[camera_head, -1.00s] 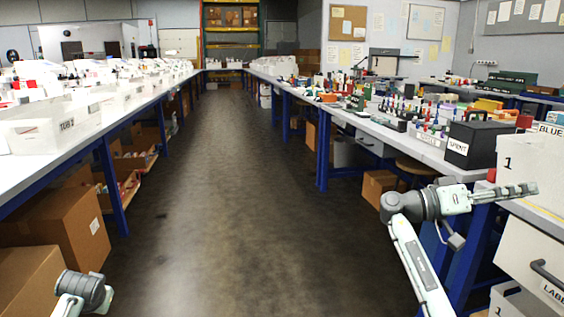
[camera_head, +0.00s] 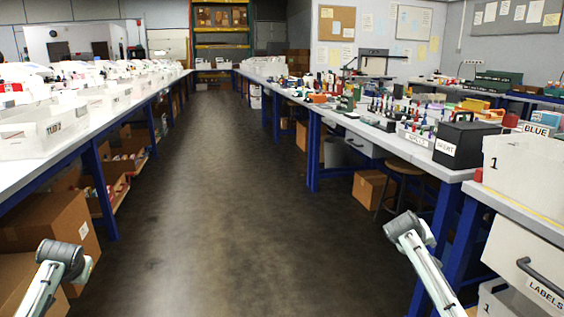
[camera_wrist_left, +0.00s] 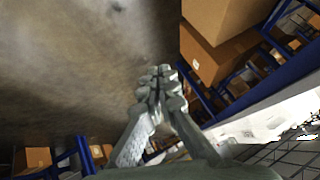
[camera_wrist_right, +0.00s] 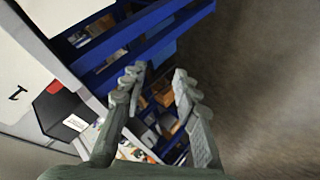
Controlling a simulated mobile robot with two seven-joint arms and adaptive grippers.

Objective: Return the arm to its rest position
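My right arm (camera_head: 421,258) stands at the lower right of the head view, in the aisle just left of the right bench. Its gripper is hidden there. In the right wrist view my right gripper (camera_wrist_right: 155,77) is open, its fingertips apart with nothing between them. My left arm (camera_head: 55,272) shows at the lower left of the head view, in front of cardboard boxes, its gripper also out of sight. In the left wrist view my left gripper (camera_wrist_left: 158,76) has its fingertips together, with nothing seen between them.
The right bench (camera_head: 462,173) carries a black box (camera_head: 467,144) and a white bin marked 1 (camera_head: 520,168). A drawer marked LABELS (camera_head: 530,262) is below. The left bench (camera_head: 20,172) has white bins, with a cardboard box (camera_head: 50,228) underneath. The aisle floor (camera_head: 240,220) is clear.

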